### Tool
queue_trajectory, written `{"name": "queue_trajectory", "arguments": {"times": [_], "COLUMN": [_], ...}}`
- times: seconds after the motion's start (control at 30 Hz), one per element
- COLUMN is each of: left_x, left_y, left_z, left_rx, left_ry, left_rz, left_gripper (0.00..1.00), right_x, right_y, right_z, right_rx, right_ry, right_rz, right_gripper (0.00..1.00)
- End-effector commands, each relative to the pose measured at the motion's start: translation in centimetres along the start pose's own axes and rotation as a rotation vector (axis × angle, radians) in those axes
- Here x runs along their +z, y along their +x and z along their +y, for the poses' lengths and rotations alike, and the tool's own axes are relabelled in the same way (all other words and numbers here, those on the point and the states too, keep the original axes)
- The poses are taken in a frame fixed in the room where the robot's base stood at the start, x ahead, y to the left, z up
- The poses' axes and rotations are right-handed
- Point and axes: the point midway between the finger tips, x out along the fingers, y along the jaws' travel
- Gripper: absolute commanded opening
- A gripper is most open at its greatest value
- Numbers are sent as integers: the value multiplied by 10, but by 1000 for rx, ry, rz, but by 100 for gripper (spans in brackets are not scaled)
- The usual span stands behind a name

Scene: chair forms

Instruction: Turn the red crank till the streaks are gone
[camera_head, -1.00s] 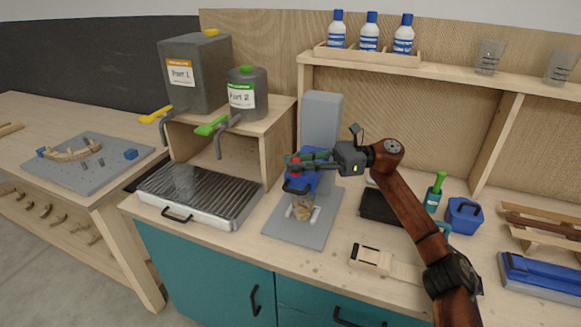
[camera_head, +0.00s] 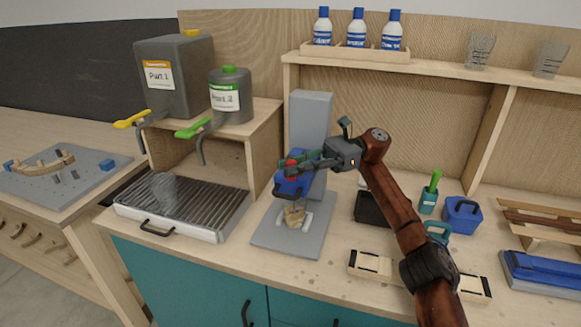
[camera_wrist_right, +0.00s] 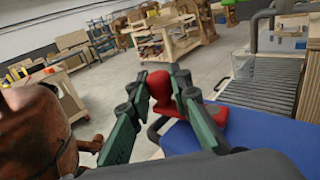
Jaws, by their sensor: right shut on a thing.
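The red crank (camera_wrist_right: 160,92) shows in the right wrist view, its knob between the green fingers of my right gripper (camera_wrist_right: 160,88). In the head view the right gripper (camera_head: 300,168) is shut on the red knob beside the blue mixer head (camera_head: 291,187). The mixer stands on a grey base with a grey upright column (camera_head: 312,115). A clear cup (camera_head: 294,215) with tan contents sits under the mixer head on the base (camera_head: 275,240). Streaks in the cup are too small to judge. My left gripper is not in view.
A grated tray (camera_head: 185,205) is left of the mixer, below the two grey containers (camera_head: 175,75) on a wooden stand. A black box (camera_head: 371,208), a blue caddy (camera_head: 463,214) and a wooden piece (camera_head: 368,265) are at right. Bottles (camera_head: 357,28) stand on the shelf.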

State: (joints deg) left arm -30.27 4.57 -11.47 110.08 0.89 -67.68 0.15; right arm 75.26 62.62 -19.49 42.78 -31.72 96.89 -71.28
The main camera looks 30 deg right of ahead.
Motion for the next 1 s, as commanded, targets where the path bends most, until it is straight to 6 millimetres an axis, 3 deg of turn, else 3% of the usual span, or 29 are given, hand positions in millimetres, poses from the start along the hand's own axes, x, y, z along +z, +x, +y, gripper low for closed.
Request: {"name": "queue_trajectory", "arguments": {"times": [0.27,0.3,0.53,0.83,1.0], "left_x": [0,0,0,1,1], "left_y": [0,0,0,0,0], "left_z": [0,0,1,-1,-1], "left_rx": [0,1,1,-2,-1], "left_ry": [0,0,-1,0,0], "left_rz": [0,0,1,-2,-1], "left_gripper": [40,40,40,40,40], "right_x": [-3,-3,-1,0,0], "right_y": [0,0,0,-1,-18], "right_z": [0,0,0,0,-1], "right_rx": [2,2,1,0,-3], "right_ry": [3,3,2,0,1], "right_rz": [4,4,2,1,0], "right_gripper": [0,20,36,36,36]}}
